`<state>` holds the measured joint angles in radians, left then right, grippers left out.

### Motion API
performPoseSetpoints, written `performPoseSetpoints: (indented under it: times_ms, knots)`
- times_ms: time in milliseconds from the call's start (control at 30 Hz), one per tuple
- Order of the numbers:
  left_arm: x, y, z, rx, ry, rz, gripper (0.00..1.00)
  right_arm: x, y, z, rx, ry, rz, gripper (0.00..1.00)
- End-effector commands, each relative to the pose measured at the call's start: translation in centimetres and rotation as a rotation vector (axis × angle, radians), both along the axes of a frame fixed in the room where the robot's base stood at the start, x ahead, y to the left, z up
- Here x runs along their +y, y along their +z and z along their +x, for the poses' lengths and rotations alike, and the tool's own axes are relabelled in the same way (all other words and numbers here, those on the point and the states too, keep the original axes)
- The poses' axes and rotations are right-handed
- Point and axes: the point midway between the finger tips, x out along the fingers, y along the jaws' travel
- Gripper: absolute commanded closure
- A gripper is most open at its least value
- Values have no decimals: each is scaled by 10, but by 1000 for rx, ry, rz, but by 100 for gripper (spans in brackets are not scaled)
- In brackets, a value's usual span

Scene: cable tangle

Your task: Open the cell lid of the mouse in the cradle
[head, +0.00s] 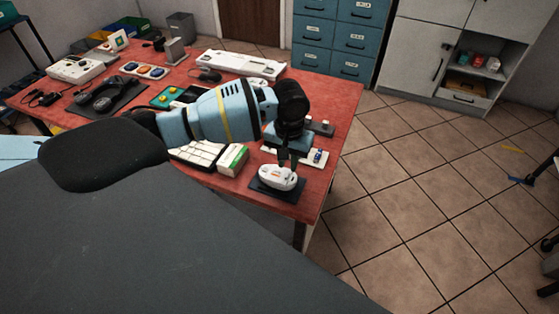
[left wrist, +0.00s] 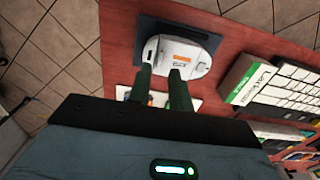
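The white mouse (head: 277,177) lies in a dark cradle (head: 294,193) near the right front corner of the red table. An orange label shows on its top. In the left wrist view the mouse (left wrist: 184,56) sits on the dark cradle (left wrist: 212,38), with dark print below the label. My left gripper (head: 288,160) points down just over the mouse's far end. In the left wrist view its two fingers (left wrist: 160,82) are spread apart with a gap between them and reach the mouse's edge. I cannot tell whether they touch it. My right gripper is not in view.
A keypad with pale keys (head: 205,155) and a green-and-white box (head: 234,160) stand left of the cradle. A white board (head: 318,158) lies behind it. The red table (head: 335,105) is crowded further left. Floor (head: 420,210) is free beyond the right edge.

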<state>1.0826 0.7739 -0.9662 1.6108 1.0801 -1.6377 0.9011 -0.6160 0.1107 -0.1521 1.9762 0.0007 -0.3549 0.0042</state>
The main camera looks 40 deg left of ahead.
Motion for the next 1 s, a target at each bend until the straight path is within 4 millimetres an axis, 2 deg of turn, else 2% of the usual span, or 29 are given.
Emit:
performPoseSetpoints:
  times_ms: [367,1000]
  knots:
    - [0,-2,0,1,0,0,80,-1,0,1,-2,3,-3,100]
    - [0,-30,0,2,0,-1,80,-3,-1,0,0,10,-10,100]
